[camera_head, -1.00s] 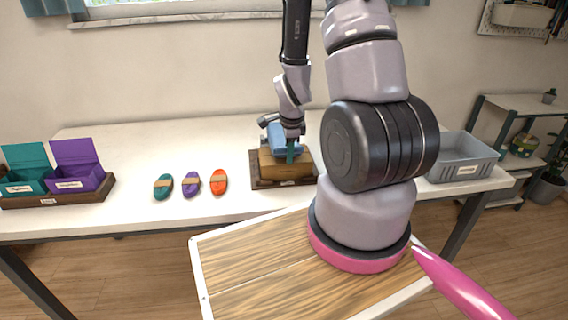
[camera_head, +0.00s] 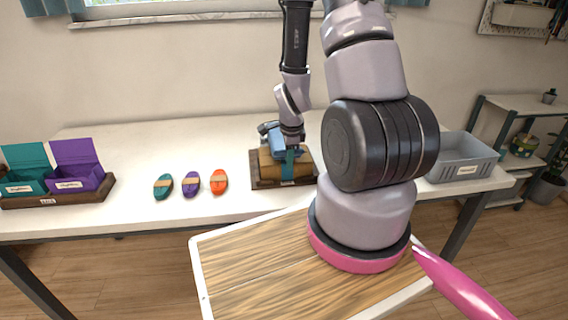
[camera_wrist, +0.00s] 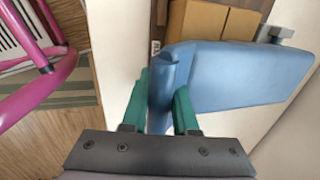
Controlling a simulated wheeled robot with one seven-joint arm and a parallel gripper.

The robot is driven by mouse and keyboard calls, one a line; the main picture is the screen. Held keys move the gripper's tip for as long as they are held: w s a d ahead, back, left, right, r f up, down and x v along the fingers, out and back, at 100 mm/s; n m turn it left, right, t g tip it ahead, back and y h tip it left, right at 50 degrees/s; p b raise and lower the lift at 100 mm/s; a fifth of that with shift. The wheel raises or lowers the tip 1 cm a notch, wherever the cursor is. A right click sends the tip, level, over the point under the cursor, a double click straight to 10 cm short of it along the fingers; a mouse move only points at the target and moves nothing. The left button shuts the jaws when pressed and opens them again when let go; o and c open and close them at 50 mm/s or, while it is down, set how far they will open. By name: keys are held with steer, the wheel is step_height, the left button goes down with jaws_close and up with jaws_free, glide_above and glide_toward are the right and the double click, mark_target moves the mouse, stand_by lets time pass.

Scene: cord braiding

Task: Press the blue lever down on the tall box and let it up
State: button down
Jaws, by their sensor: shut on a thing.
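The tan box (camera_head: 269,170) stands on a dark wooden base (camera_head: 256,181) on the white table; part of it also shows in the wrist view (camera_wrist: 200,22). The blue lever (camera_head: 277,143) lies over the top of the box. In the wrist view the broad blue lever (camera_wrist: 235,78) runs to the right, its near end between my teal fingers. My gripper (camera_head: 289,163) is shut on the lever, pointing down over the box. In the wrist view my gripper (camera_wrist: 163,100) has a finger on each side of the lever's end. My fingers cover part of the box in the head view.
Teal, purple and orange cord bundles (camera_head: 191,184) lie left of the box. Teal and purple open boxes (camera_head: 75,178) stand at the far left in a wooden tray. A grey bin (camera_head: 462,160) stands at the right. The table behind the cord bundles is clear.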

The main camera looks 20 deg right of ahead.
steer(key=shift+w, duration=0.15)
jaws_free()
step_height(320, 180, up, 15)
stand_by(1.3)
stand_by(0.3)
